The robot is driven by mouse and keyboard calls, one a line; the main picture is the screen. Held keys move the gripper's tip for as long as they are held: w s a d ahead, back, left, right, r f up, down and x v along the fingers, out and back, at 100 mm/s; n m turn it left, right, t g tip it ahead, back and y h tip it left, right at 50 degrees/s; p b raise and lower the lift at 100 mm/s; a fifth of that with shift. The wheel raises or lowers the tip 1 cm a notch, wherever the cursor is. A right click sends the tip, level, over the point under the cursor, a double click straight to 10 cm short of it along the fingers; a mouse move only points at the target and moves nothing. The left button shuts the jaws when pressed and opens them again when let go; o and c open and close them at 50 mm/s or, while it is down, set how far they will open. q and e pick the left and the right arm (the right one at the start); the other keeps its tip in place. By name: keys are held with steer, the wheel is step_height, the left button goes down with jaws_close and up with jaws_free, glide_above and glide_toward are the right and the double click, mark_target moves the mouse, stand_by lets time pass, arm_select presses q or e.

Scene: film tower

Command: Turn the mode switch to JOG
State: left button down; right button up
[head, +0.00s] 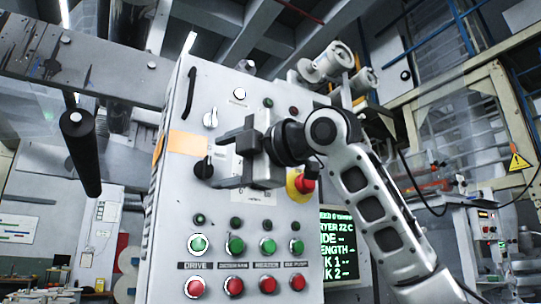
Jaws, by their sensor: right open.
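The control panel (220,90) is a tall white cabinet face in the middle of the head view. A black rotary knob (203,168) is on its left side beside a pale label plate. A light-coloured knob (210,119) sits above it. Their lettering is too small to read, so I cannot tell which is the mode switch or where JOG is. My right gripper (221,161) is open and empty in front of the panel. Its fingers point left, close to the black knob, and hide part of the label plate; contact cannot be told. My left gripper is not in view.
A red emergency-stop button (305,183) on a yellow base is just below and right of my right gripper. Green buttons (236,246) and red buttons (231,286) line the lower panel. A green-text screen (338,245) is at right. A black roller (81,150) hangs at left.

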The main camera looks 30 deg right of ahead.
arm_select(q)
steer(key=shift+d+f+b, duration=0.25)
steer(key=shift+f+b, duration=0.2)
steer(key=shift+b, duration=0.7)
arm_select(e)
steer(key=v, duration=1.1)
steer(key=shift+s+d, duration=0.2)
steer(key=shift+s, duration=0.15)
